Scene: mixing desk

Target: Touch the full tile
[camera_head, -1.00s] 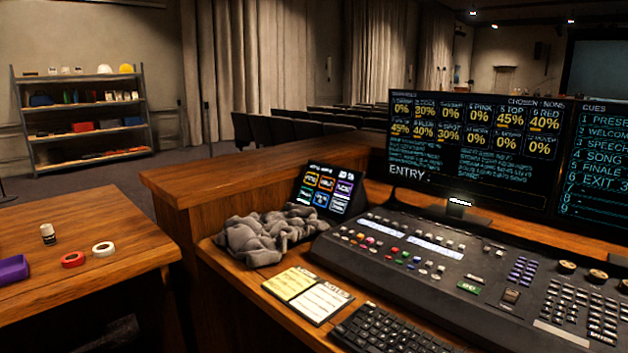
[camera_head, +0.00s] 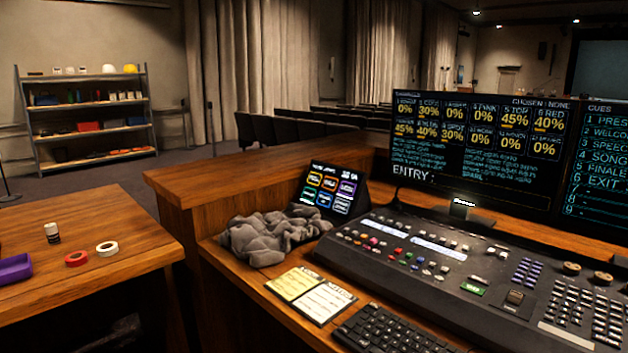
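A small tilted touch screen (camera_head: 330,190) stands at the left end of the mixing desk, behind a crumpled grey cloth. It shows two rows of coloured tiles, outlined in orange, purple, green and blue. The tile labels are too small to read, so I cannot tell which one is the full tile. A large monitor (camera_head: 480,145) to its right shows percentages, "CHOSEN: NONE" and "ENTRY". My gripper is not in view.
The grey cloth (camera_head: 268,235) lies in front of the small screen. The mixing console (camera_head: 450,265), note cards (camera_head: 312,293) and keyboard (camera_head: 390,332) fill the desk. A side table (camera_head: 100,285) at left holds tape rolls and a purple tray (camera_head: 15,268). Dark floor shows beyond it.

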